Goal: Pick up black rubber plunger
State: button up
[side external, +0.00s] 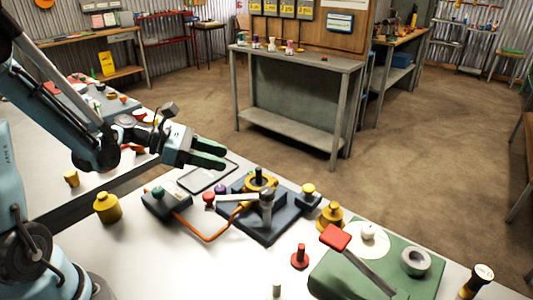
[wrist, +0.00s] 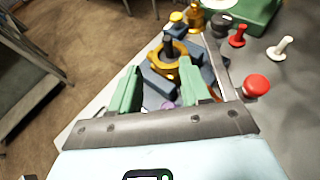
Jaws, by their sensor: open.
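A black upright plunger-like piece (side external: 258,176) stands in a yellow ring (side external: 270,185) on a dark base plate (side external: 264,231). In the wrist view the black piece (wrist: 168,45) rises from the yellow ring (wrist: 157,63), just beyond my fingertips. I cannot tell its material. My gripper (side external: 225,157) is open and empty, above and to the left of the ring in the side view. In the wrist view its two green fingers (wrist: 161,78) are spread apart, with the ring between and beyond their tips.
A grey lever (side external: 238,197) with an upright post crosses the base plate. A grey-green box (side external: 165,203) with an orange cable, a red knob (side external: 209,198) and a yellow-topped block (side external: 308,194) stand close by. A green plate (side external: 340,285) lies at right.

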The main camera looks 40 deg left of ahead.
aim_at(266, 182)
jog(key=x, duration=0.8)
jog(key=d+x, duration=0.1)
jog(key=x, duration=0.3)
jog(key=shift+s+d+r, duration=0.15)
jog(key=shift+s, duration=0.1)
grip_shut()
